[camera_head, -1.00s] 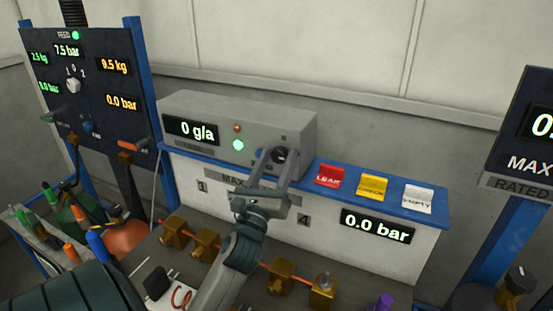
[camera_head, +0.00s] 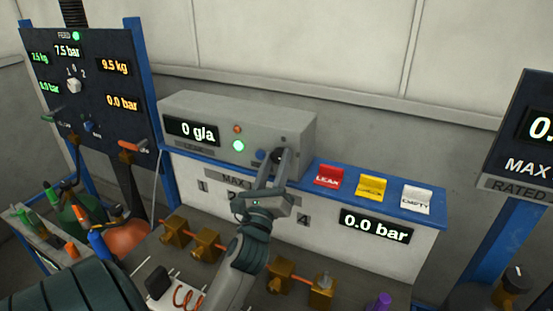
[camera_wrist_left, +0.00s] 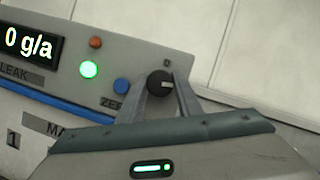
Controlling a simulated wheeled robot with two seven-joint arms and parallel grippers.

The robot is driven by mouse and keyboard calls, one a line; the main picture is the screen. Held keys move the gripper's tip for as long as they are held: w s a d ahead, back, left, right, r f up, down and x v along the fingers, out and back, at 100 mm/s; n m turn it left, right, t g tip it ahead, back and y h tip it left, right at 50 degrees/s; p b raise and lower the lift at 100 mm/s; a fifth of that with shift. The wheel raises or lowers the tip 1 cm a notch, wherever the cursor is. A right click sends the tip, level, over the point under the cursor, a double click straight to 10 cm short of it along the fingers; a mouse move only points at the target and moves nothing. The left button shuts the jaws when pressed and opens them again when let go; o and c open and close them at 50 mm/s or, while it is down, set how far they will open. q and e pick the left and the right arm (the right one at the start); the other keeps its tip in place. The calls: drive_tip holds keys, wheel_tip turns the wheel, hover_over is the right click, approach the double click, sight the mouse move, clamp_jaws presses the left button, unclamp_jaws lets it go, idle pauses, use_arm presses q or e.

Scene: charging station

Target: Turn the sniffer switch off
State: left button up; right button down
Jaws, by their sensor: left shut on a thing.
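The sniffer is a grey box (camera_head: 225,125) with a "0 g/a" display (camera_head: 191,131), a lit green lamp (camera_head: 238,146) and an orange-red lamp (camera_head: 237,129). Its switch is a black round knob (camera_wrist_left: 160,83) at the right of the front face, with a pale pointer mark. My left gripper (camera_head: 278,156) reaches up to it from below. In the left wrist view, the two fingers (camera_wrist_left: 165,85) stand on either side of the knob, shut on it. In the head view the fingers partly hide the knob. My right gripper is not in view.
A blue button (camera_wrist_left: 121,87) sits just left of the knob. Red (camera_head: 328,175), yellow (camera_head: 372,186) and white (camera_head: 417,199) labelled pieces stand on the blue-edged shelf to the right. Brass valves (camera_head: 205,245) line the bench below. A gauge panel (camera_head: 90,90) stands at left.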

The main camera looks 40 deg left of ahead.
use_arm(q)
drive_tip(key=n+g+p, duration=0.1)
drive_tip(key=n, duration=0.1)
drive_tip(key=n+g+y+p, duration=0.1)
drive_tip(key=n, duration=0.1)
drive_tip(key=n+y+p, duration=0.1)
drive_tip(key=n+p, duration=0.1)
drive_tip(key=n, duration=0.1)
drive_tip(key=shift+d+r+g, duration=0.1)
drive_tip(key=shift+r+g, duration=0.2)
drive_tip(key=shift+g, duration=0.1)
drive_tip(key=n+g+p, duration=0.1)
drive_tip(key=n, duration=0.2)
drive_tip(key=n+g, duration=0.1)
drive_tip(key=n, duration=0.2)
drive_tip(key=shift+f+p, duration=0.1)
drive_tip(key=shift+p, duration=0.25)
drive_tip(key=n, duration=0.2)
drive_tip(key=n+g+h, duration=0.1)
drive_tip(key=n, duration=0.1)
drive_tip(key=shift+n+g, duration=0.3)
drive_tip(key=shift+n, duration=0.1)
drive_tip(key=o, duration=1)
drive_tip(key=shift+o, duration=0.2)
